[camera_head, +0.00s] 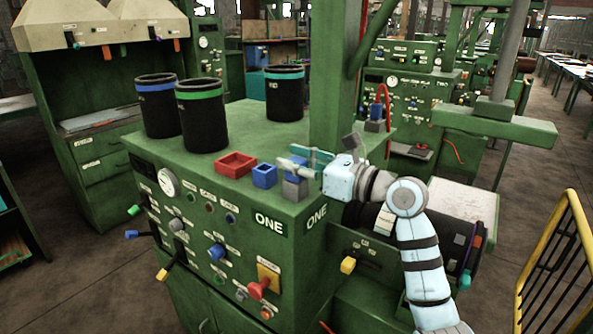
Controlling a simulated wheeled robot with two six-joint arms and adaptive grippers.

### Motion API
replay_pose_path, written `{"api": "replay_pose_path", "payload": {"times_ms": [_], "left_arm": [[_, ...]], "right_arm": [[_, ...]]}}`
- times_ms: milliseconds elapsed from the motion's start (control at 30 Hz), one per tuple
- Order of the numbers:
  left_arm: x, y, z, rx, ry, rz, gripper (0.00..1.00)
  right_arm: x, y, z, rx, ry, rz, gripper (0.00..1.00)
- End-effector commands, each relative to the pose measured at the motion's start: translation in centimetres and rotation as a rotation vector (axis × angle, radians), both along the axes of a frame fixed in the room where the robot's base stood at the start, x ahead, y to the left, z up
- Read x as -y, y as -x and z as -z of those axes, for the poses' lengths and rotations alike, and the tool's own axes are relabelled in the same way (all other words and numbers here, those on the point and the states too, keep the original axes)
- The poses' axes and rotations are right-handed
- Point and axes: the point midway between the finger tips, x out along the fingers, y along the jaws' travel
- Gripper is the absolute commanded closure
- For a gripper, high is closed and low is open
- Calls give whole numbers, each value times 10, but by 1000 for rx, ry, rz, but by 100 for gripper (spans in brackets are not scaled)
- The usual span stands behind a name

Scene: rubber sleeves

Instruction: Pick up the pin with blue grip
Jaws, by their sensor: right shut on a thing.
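The pin's blue grip (298,173) shows at the right front corner of the green machine top, just above a small grey block (294,188). My right gripper (302,168) reaches in from the right and is shut on the blue grip. The fingers cover part of the grip. The pin's shaft is hidden, and I cannot tell whether it is still in the block. My left gripper is out of view.
A blue open box (264,176) and a red tray (236,165) stand left of the grey block. Black canisters with blue (158,106), green (202,116) and teal (284,93) bands stand farther back. A green post (335,80) rises behind my gripper.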

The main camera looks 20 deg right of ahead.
Motion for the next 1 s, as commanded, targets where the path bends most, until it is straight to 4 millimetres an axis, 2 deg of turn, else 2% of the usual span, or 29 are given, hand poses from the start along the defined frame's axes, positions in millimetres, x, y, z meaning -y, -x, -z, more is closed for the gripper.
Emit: {"api": "replay_pose_path", "payload": {"times_ms": [233, 367, 467, 567, 700, 800, 900, 1000], "left_arm": [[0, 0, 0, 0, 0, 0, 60], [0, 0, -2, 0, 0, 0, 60], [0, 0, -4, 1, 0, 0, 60], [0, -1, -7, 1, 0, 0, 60], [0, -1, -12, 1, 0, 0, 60], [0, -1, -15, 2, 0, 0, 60], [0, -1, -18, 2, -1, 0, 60], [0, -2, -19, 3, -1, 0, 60]], "right_arm": [[1, 0, -2, -2, 1, 1, 100], [1, 0, -16, 0, 1, 1, 100], [1, 0, -37, 2, 1, 1, 100], [1, 0, -67, 4, 0, 1, 100], [1, 1, -123, 6, 1, 1, 100], [1, 1, -157, 3, 0, 2, 100], [1, 1, -182, 1, -1, 2, 100], [1, 1, -195, -1, 0, 1, 100]]}}
